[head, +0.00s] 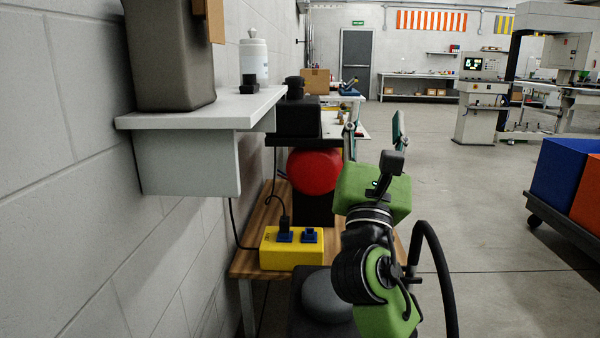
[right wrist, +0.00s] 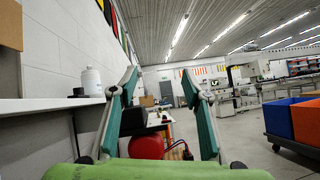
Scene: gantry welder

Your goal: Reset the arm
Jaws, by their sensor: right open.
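My right gripper (head: 375,132) is raised in the right half of the head view, with its green body and dark wrist below it. Its two teal-padded fingers point up and away and stand wide apart. The right wrist view also shows the fingers (right wrist: 158,85) spread, with nothing held between them. The gripper is in the air to the right of the red round object (head: 314,172) and seems clear of it. My left gripper does not show in either view.
A grey wall shelf (head: 190,120) juts out at the left, holding a white bottle (head: 254,62). A yellow box (head: 291,248) with blue sockets sits on a wooden bench (head: 244,263). Blue and orange bins (head: 567,172) stand on a cart at right. Open floor lies between.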

